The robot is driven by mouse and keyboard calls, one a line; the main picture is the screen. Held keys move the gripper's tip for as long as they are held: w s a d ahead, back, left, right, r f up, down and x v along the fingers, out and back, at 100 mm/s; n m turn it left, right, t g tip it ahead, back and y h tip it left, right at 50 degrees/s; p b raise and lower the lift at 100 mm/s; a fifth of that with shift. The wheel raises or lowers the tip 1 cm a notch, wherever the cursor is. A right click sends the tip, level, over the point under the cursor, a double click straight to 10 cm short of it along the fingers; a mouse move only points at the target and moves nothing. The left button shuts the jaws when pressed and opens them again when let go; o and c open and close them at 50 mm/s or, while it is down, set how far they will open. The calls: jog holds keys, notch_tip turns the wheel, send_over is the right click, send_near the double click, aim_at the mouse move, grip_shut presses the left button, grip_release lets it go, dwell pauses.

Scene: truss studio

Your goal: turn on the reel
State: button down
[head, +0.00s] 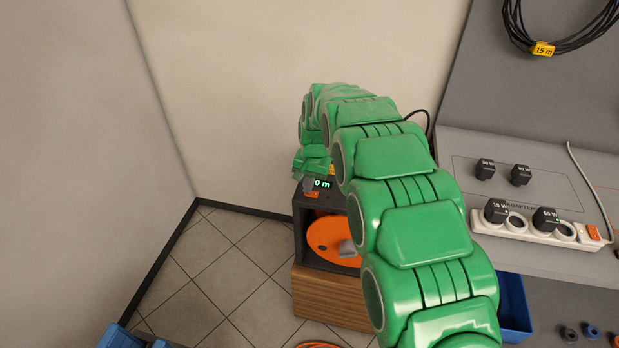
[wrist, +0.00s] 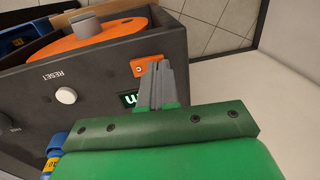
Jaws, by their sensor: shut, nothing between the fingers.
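The reel is a dark box with an orange drum (head: 325,240) and a grey hub, on a wooden base; the drum also shows in the wrist view (wrist: 90,40). In the wrist view its panel carries an orange switch (wrist: 143,66), a small lit display (wrist: 128,99) and a white button (wrist: 66,95) beside the word RESET. In the head view the display (head: 321,184) reads 0 m. My gripper (wrist: 156,66) is shut and empty, its fingertips right beside the orange switch and partly covering it. I cannot tell whether they touch. My arm hides part of the reel in the head view.
On the right, a grey worktop (head: 555,265) holds a white power strip (head: 535,228) with black adapters. A coiled black cable (head: 560,35) hangs above. A blue bin (head: 515,305) is right of the reel. Walls stand behind and left; tiled floor (head: 215,270) is open left of the reel.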

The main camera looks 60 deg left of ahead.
jog(key=shift+f, duration=0.15)
dwell(0.3)
jog(key=shift+a+f, duration=0.1)
jog(key=shift+w, duration=0.1)
jog(key=shift+w+d+r, duration=0.25)
jog(key=shift+w+d, duration=0.2)
jog(key=shift+d, duration=0.1)
dwell(0.4)
notch_tip(320, 180, up, 14)
jog(key=s+a, duration=0.1)
dwell(0.5)
jog(key=shift+s+a, duration=0.1)
dwell(0.4)
